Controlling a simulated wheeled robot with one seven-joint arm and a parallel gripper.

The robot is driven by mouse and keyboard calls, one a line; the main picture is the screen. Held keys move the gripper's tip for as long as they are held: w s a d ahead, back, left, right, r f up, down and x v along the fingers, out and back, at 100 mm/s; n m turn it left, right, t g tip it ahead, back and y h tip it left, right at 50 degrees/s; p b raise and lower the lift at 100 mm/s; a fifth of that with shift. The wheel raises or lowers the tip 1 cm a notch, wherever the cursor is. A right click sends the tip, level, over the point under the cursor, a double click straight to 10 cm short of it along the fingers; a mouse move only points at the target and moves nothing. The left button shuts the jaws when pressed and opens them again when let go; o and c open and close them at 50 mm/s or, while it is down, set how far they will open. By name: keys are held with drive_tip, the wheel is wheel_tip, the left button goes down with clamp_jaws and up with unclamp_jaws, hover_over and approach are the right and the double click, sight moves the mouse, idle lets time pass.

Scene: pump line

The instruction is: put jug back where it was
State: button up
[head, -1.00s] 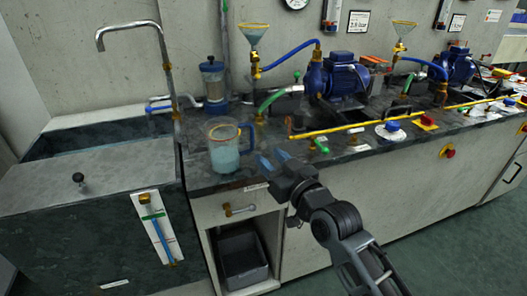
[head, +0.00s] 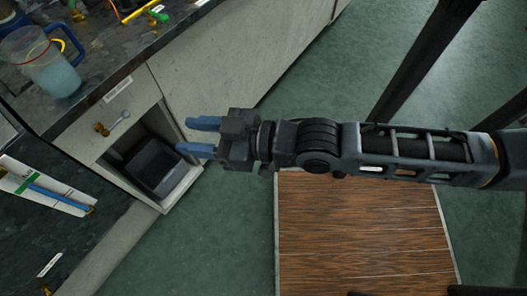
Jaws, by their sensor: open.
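The jug (head: 48,66) is clear plastic with a blue handle, a reddish rim band and pale blue liquid inside. It stands upright on the dark counter (head: 113,62) at the upper left of the head view, close to the counter's front edge. My gripper (head: 193,137) has blue fingers, spread apart with nothing between them. It is in front of the cabinet, to the right of and apart from the jug.
Under the counter, an open cabinet bay holds a dark grey bin (head: 156,168). A valve handle (head: 113,123) sticks out above it. A wooden-topped surface (head: 360,235) is at the lower middle. Green floor (head: 240,200) lies between it and the cabinets.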

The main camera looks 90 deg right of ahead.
drive_tip(key=s+a+r+n+y, duration=0.1)
drive_tip(key=s+a, duration=0.2)
drive_tip(key=s, duration=0.2)
drive_tip(key=s+a+r+g+y, duration=0.1)
drive_tip(key=s+a+r, duration=0.1)
drive_tip(key=s, duration=0.4)
drive_tip(key=shift+s+a+r+n+y, duration=0.15)
drive_tip(key=shift+s+a+n+y, duration=0.15)
drive_tip(key=shift+a+n+y, duration=0.15)
drive_tip(key=shift+c, duration=0.6)
